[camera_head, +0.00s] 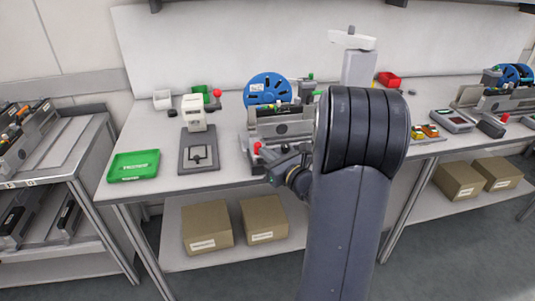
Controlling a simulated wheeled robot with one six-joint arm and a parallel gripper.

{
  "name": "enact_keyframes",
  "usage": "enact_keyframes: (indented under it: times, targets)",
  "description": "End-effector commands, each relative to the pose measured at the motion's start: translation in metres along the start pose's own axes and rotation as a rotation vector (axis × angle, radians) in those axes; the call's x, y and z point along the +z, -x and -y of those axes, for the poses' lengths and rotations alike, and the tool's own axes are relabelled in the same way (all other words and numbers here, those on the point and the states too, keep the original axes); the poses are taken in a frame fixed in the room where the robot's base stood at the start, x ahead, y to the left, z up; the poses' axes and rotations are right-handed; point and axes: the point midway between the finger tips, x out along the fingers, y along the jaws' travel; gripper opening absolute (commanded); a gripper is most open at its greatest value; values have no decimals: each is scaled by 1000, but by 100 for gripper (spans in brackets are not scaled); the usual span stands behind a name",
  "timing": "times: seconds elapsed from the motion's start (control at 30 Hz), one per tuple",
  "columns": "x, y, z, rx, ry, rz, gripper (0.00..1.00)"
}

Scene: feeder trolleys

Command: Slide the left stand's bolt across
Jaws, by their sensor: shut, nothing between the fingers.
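The left stand (283,129) is a grey metal feeder stand on the bench, with a blue reel (267,89) at its back. A small red knob (257,147), which looks like the end of its bolt, shows at the stand's front left. My gripper (268,166) is dark and small in the picture, and it is shut and empty. It is at the stand's front edge, just below and beside the red knob. I cannot tell whether it touches the knob. My arm hides the stand's right end, and the bolt's shaft is not clearly seen.
A second stand (497,97) with a blue reel is at the far right. A white press-like device (196,113) on a dark base and a green tray (134,165) stand to the left. A trolley (62,150) is at the left edge. Cardboard boxes (207,227) sit on the shelf below.

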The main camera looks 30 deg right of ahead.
Motion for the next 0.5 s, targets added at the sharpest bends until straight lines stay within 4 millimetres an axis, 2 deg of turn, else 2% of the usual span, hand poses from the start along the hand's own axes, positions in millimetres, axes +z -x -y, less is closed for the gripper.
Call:
enact_keyframes:
  times: [0.27,0.37,0.5]
  targets:
    - [0,-1,1,0,0,0,0]
    - [-2,-10,5,1,1,0,0]
    - [-3,-34,16,2,2,2,0]
